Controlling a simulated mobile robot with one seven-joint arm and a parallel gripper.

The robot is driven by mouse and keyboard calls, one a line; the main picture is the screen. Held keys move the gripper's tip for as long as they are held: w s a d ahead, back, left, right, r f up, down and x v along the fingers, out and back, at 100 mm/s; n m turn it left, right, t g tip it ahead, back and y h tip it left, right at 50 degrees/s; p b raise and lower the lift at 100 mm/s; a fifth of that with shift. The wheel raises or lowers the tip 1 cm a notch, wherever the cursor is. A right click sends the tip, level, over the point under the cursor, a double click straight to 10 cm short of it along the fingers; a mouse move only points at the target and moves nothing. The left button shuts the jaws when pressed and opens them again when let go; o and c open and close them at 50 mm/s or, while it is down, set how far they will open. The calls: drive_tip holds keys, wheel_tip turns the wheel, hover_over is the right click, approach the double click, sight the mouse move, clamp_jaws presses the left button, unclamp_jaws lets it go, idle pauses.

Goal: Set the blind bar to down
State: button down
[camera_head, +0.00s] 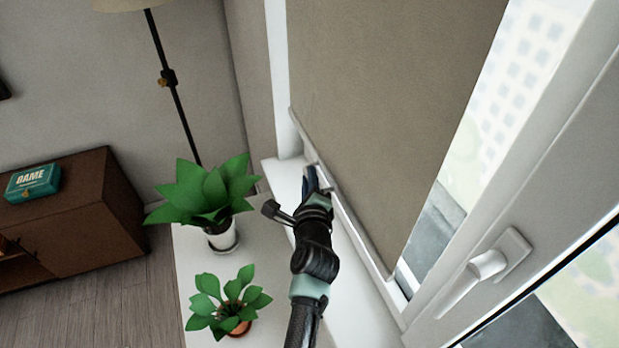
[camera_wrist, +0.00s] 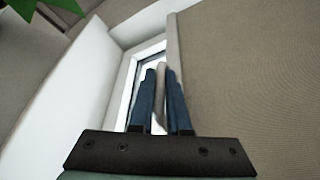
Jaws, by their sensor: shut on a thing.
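A beige roller blind (camera_head: 385,100) hangs down over most of the window, and its fabric also fills the right of the wrist view (camera_wrist: 250,80). The pale blind bar (camera_head: 350,222) runs along the blind's lower edge, close above the sill. My gripper (camera_head: 312,180) is at the bar's far left part, coming from below. In the wrist view the two blue fingers (camera_wrist: 160,95) stand on either side of the bar's end (camera_wrist: 161,85) and are shut on it. In the head view the fingers partly hide the bar there.
Two potted plants stand left of my arm on a white ledge, a larger one (camera_head: 205,195) and a smaller one (camera_head: 229,302). A window handle (camera_head: 485,270) is at the right. A brown cabinet (camera_head: 75,215) with a teal box (camera_head: 32,182) and a floor lamp (camera_head: 178,110) are further left.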

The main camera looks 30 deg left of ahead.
idle(0.4)
wheel_tip(320, 180, down, 14)
drive_tip(key=b, duration=1.2)
drive_tip(key=c, duration=0.9)
unclamp_jaws()
drive_tip(key=shift+r, duration=0.1)
drive_tip(key=p+v, duration=0.1)
drive_tip(key=v, duration=1.2)
